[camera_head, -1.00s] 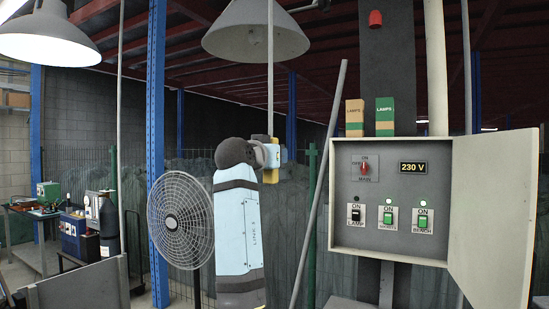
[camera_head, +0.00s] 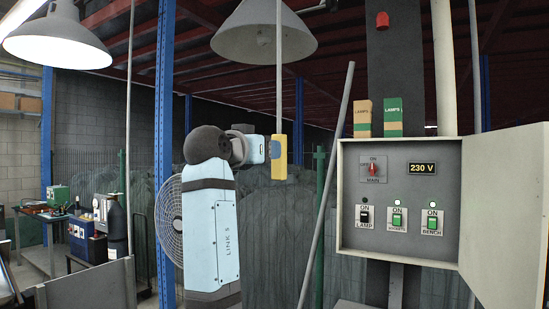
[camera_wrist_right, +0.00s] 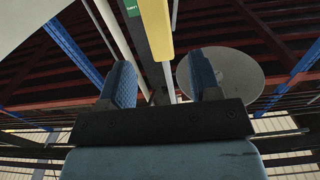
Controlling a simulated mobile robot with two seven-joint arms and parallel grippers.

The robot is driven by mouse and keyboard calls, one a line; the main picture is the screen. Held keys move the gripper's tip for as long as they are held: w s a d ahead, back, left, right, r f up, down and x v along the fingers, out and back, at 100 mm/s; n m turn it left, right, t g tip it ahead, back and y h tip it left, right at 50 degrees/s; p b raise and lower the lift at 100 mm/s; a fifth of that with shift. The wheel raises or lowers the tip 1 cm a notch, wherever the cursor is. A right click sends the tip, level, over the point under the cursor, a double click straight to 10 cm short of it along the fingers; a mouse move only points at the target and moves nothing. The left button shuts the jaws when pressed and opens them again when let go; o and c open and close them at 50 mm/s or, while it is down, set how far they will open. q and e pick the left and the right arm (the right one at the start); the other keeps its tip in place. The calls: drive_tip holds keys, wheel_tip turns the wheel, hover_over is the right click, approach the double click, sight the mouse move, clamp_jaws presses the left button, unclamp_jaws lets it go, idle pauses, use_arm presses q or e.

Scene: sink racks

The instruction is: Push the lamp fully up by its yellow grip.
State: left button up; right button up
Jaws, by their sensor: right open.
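The yellow grip (camera_head: 280,170) hangs upright on a thin pale rod, in line below the grey lamp shade (camera_head: 250,38) in the head view. My right gripper (camera_head: 276,150) is at the upper part of the grip, with a blue finger showing against the yellow. In the right wrist view my right gripper (camera_wrist_right: 163,75) is open, its two blue fingers apart. The yellow grip (camera_wrist_right: 157,32) shows between and beyond them there, without a visible squeeze. Whether a finger touches it I cannot tell. My left gripper is not in view.
A grey electrical box (camera_head: 400,240) with switches and an open door (camera_head: 505,215) stands to the right. A leaning grey pole (camera_head: 326,185) stands between it and the grip. A fan (camera_head: 168,225) is partly behind my arm. A lit lamp (camera_head: 57,38) hangs at left.

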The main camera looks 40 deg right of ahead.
drive_tip(key=v, duration=0.4)
drive_tip(key=shift+d, duration=0.1)
idle(0.3)
